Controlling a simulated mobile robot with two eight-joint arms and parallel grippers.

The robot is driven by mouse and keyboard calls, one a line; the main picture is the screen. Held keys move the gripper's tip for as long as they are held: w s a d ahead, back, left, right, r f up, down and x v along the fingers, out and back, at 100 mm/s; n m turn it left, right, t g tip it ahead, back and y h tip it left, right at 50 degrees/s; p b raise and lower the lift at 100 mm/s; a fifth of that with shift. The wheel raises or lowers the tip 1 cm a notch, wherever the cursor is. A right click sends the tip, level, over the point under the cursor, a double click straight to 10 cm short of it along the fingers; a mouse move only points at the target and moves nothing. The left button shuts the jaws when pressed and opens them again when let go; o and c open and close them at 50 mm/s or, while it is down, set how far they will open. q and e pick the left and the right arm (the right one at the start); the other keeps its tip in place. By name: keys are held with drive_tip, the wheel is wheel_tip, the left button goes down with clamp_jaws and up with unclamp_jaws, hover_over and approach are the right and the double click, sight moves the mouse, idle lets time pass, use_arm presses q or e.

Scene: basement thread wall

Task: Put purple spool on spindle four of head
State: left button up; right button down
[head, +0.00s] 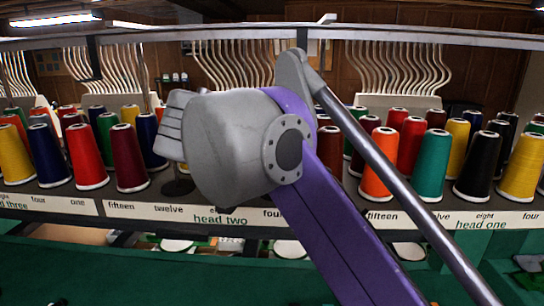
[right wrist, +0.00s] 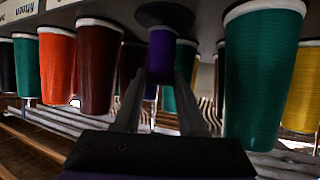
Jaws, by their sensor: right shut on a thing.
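In the right wrist view, which is upside down, a purple spool (right wrist: 161,58) stands between the two fingers of my right gripper (right wrist: 160,78). The gripper is shut on it. The spool's pale base end faces a dark round disc (right wrist: 165,14) on the rack; I cannot tell whether they touch. In the head view my grey wrist and purple arm hide the right gripper and the purple spool. The rack strip (head: 325,215) carries labels; "head two" and a partly covered "four" show below my wrist. My left gripper is not in view.
Spools crowd both sides, including teal (right wrist: 262,75) and maroon (right wrist: 100,65) ones close to my gripper. A dark empty disc (head: 178,187) shows left of my wrist. An orange spool (head: 378,165) stands right of my arm. A metal rail (head: 420,35) crosses above.

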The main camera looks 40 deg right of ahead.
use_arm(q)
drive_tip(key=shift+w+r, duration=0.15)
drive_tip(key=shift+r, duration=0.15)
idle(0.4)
use_arm(e)
drive_tip(key=shift+f, duration=0.35)
drive_tip(key=shift+c, duration=2)
unclamp_jaws()
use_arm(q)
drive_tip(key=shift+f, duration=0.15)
use_arm(e)
drive_tip(key=shift+a+r, duration=0.1)
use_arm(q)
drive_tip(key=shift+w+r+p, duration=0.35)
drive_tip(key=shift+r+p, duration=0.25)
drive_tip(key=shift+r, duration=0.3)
use_arm(e)
drive_tip(key=v, duration=1)
drive_tip(key=shift+a, duration=0.3)
drive_tip(key=shift+s+r, duration=0.1)
drive_tip(key=shift+s, duration=0.1)
